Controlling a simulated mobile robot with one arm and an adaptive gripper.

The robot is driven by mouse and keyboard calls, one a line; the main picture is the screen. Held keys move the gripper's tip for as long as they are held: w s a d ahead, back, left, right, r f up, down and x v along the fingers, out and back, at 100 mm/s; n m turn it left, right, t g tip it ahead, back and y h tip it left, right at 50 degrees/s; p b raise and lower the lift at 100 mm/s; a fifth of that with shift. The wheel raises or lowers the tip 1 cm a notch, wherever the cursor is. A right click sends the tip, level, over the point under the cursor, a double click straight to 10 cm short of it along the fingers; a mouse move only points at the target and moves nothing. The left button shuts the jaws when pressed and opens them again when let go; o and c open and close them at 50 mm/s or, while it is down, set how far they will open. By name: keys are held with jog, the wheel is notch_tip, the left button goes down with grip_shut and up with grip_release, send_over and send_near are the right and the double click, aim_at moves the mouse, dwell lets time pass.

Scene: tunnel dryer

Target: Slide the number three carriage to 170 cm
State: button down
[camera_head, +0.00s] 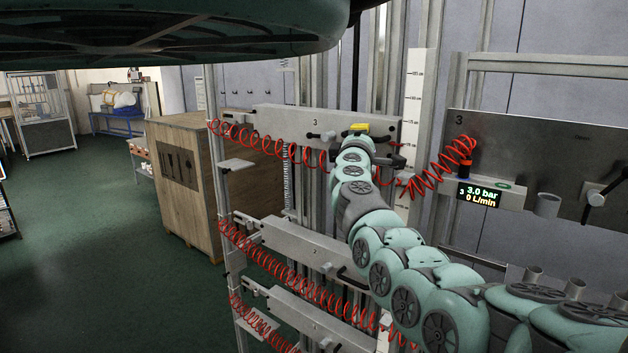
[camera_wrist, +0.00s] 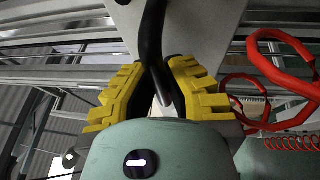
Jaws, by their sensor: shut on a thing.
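The number three carriage (camera_head: 285,122) is a grey metal beam marked 3, the uppermost of the stacked carriages in the head view. A red coiled hose hangs along it. My gripper (camera_head: 357,129), with yellow fingers, is at the right end of the carriage. In the wrist view my gripper (camera_wrist: 157,78) is shut on a black handle (camera_wrist: 153,40), with a finger on each side of it. In the head view my wrist hides most of this handle. A white height scale (camera_head: 412,115) stands upright just right of the carriage; its marks are too small to read surely.
Two lower carriages (camera_head: 302,244) (camera_head: 305,315) with red hoses lie below. A panel (camera_head: 530,150) marked 3 at right has a display (camera_head: 480,195) reading 3.0 bar and 0 L/min. A wooden crate (camera_head: 185,205) stands behind at left. The green floor at left is open.

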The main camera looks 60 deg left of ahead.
jog(key=shift+s+a+r, duration=0.2)
jog(key=shift+s+r, duration=0.15)
jog(key=shift+r, duration=0.05)
jog(key=c, duration=1.3)
grip_release()
jog(key=o, duration=0.3)
jog(key=shift+f, duration=0.15)
jog(key=shift+w+d, duration=0.1)
jog(key=shift+w, duration=0.05)
jog(key=shift+f, duration=0.1)
jog(key=v, duration=1.2)
